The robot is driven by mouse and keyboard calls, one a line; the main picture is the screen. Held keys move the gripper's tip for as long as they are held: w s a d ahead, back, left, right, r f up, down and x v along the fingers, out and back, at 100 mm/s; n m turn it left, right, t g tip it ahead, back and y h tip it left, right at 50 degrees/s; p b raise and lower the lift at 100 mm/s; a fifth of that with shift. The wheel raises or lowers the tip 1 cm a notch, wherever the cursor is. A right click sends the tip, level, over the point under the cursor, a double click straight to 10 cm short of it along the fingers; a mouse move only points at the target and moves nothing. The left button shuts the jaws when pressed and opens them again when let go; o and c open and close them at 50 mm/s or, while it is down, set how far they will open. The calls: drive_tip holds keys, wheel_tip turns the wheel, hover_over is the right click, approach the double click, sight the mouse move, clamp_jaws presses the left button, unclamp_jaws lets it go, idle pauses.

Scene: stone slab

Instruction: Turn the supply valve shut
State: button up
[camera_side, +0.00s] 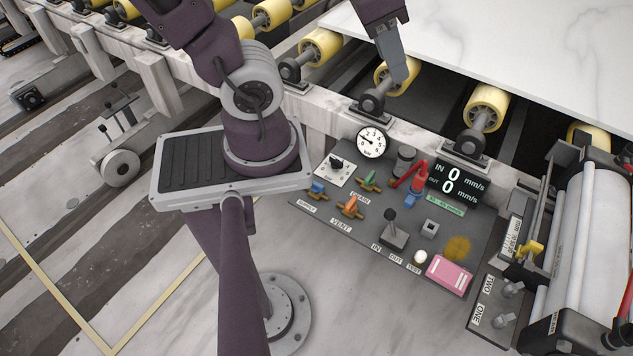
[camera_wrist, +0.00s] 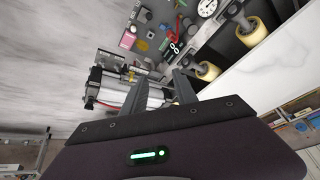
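The supply valve (camera_side: 318,188) has a blue handle on a brass body and sits at the left of the dark control panel, by the SUPPLY label (camera_side: 306,207). Whether its handle lies along or across the body is too small to tell. My gripper (camera_side: 399,78) hangs over the roller line behind the panel, up and right of the valve and apart from it. In the wrist view its two grey fingers (camera_wrist: 158,86) stand apart with nothing held between them. The panel shows there beyond the fingers, but I cannot make out the blue handle.
An orange vent valve (camera_side: 351,206) and a green drain valve (camera_side: 370,181) sit close to the supply valve. A gauge (camera_side: 373,142), red lever (camera_side: 410,174), black-knobbed stick (camera_side: 392,230) and pink pad (camera_side: 450,274) share the panel. Yellow rollers (camera_side: 484,107) and a white slab (camera_side: 520,40) lie behind.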

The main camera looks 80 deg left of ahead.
drive_tip(key=w+a+f+m+g+y, duration=0.1)
drive_tip(key=w+a+f+m+g, duration=0.1)
drive_tip(key=w+a+f, duration=0.5)
drive_tip(key=w+a+f+m+g+y, duration=0.1)
drive_tip(key=w+a+f, duration=0.1)
drive_tip(key=a+f, duration=0.9)
drive_tip(key=m+g+h, duration=0.2)
drive_tip(key=m+h, duration=0.1)
drive_tip(key=m, duration=0.3)
hover_over(316, 183)
wheel_tip(316, 183, down, 27)
drive_tip(key=shift+w+r, duration=0.1)
wheel_tip(316, 183, down, 7)
drive_tip(key=shift+r, duration=0.1)
drive_tip(key=shift+f, duration=0.3)
drive_tip(key=shift+c, duration=0.4)
